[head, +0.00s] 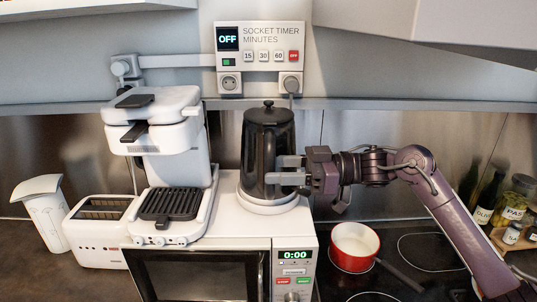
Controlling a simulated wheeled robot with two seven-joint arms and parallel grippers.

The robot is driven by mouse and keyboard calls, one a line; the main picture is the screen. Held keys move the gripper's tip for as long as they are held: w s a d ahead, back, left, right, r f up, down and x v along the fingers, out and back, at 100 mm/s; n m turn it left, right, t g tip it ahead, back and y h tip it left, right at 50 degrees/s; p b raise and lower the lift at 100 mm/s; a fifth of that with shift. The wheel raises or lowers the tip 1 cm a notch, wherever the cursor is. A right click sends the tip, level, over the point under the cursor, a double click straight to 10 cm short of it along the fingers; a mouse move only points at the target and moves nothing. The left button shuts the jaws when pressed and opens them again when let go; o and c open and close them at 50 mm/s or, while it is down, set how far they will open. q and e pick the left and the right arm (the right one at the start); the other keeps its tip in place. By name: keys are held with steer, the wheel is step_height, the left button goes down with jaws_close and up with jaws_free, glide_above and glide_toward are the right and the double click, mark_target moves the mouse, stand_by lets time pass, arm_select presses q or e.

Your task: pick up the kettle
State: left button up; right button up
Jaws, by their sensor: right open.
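The black kettle (268,141) stands upright on a round white base (268,207) on top of the white microwave (220,226). Its lid with a small knob faces up. My right gripper (280,169) reaches in from the right at the kettle's mid height. Its two grey fingers are apart, one above the other in the picture, and overlap the kettle's right side. The kettle's handle cannot be made out clearly there; the fingers may hide it. My left gripper is not in view.
A white coffee machine with a black grill (168,204) stands left of the kettle, close to it. A toaster (100,230) and a white jug (44,208) are further left. A red pot (354,246) sits on the hob below my right arm. Jars (512,205) stand at far right.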

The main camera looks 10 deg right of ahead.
steer(key=a, duration=0.1)
steer(key=a+p, duration=0.1)
steer(key=a, duration=0.2)
steer(key=shift+w+f+p, duration=0.1)
steer(key=shift+w+p, duration=0.25)
steer(key=shift+d, duration=0.1)
steer(key=shift+c, duration=0.5)
steer(key=shift+d, duration=0.1)
jaws_close()
